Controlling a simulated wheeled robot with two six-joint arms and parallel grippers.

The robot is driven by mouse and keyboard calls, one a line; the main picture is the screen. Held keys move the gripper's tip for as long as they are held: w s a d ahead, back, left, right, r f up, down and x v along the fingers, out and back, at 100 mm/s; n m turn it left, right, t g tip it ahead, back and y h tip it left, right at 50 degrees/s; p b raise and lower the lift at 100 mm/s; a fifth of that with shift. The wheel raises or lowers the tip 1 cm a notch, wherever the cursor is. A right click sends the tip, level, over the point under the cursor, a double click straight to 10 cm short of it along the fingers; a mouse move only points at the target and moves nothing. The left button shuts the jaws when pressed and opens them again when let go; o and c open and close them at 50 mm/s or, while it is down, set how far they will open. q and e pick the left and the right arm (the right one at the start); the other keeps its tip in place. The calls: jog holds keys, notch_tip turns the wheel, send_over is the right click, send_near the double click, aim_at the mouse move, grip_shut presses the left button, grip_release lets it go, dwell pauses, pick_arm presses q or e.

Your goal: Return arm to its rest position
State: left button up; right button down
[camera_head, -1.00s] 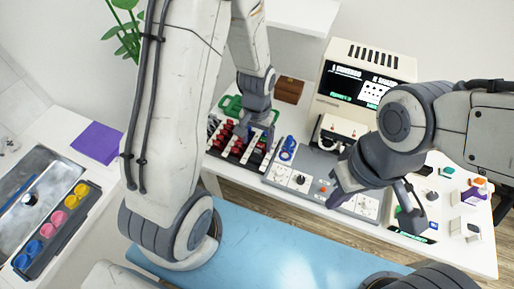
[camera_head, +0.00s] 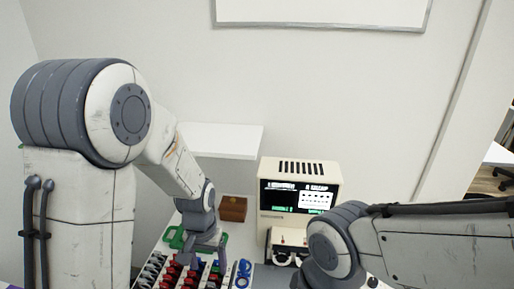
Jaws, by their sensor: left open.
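My left arm comes in from the left, raised and bent. Its gripper (camera_head: 207,256) points down over a rack of red, black and blue pieces (camera_head: 187,277) at the bottom of the head view. Its jaws are open, and I see nothing held between them. I cannot tell whether the fingertips touch the pieces. My right arm (camera_head: 440,240) reaches in from the right. Its wrist is at the lower middle, in front of the cream machine, and its gripper is below the picture edge.
A cream machine with a lit screen (camera_head: 296,198) stands at the back of the bench. A brown box (camera_head: 233,208), a green item (camera_head: 176,238) and blue rings (camera_head: 243,272) lie near the left gripper. A white shelf (camera_head: 222,140) juts from the wall above. The air above the machine is free.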

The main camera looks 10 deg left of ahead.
pick_arm(q)
jog(key=s+d+r+m, duration=0.3)
jog(key=s+d+r, duration=0.2)
jog(key=s, duration=0.3)
jog(key=s+d+r+m+h, duration=0.1)
jog(key=s+d+r+m, duration=0.2)
jog(key=s+d+r, duration=0.3)
jog(key=s, duration=0.3)
jog(key=shift+s+d+m, duration=0.15)
jog(key=shift+d+m, duration=0.15)
jog(key=shift+d, duration=0.05)
jog(key=shift+r, duration=0.1)
